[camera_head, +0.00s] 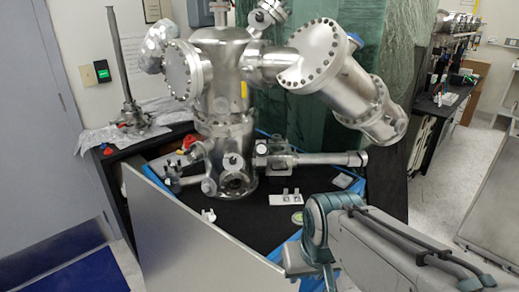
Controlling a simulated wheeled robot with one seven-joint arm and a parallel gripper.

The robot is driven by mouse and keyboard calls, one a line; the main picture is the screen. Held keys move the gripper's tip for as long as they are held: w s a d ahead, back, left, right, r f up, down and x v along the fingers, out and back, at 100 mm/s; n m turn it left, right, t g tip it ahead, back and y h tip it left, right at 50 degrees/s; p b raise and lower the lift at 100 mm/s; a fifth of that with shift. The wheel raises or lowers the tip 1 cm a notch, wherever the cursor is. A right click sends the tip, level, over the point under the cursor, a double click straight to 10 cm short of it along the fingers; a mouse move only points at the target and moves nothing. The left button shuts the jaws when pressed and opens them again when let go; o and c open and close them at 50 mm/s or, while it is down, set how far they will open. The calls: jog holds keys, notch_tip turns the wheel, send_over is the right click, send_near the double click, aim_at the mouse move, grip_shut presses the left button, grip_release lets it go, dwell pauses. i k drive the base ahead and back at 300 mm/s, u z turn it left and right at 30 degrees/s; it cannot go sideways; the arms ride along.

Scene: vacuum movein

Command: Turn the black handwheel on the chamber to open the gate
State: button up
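The steel vacuum chamber (226,85) stands upright on a black-topped bench, with several flanged ports around it. A steel tube (320,159) sticks out to the right from its lower part, with a small block-like fitting (280,155) near its root. No handwheel shows clearly. My arm comes in from the lower right and bends down in front of the bench. My gripper's fingers do not show.
The black bench top (262,208) has a blue edge and bears a small white plate (285,199). A pale panel (190,235) slants across the front left. Green wrapped sheeting (300,110) stands behind the chamber. Open floor (440,205) lies at the right.

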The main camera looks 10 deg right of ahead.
aim_at(261, 149)
jog(key=k, duration=0.95)
jog(key=u, duration=1.65)
jog(key=i, duration=0.8)
jog(key=z, duration=1.9)
jog(key=i, duration=0.5)
jog(key=z, duration=0.1)
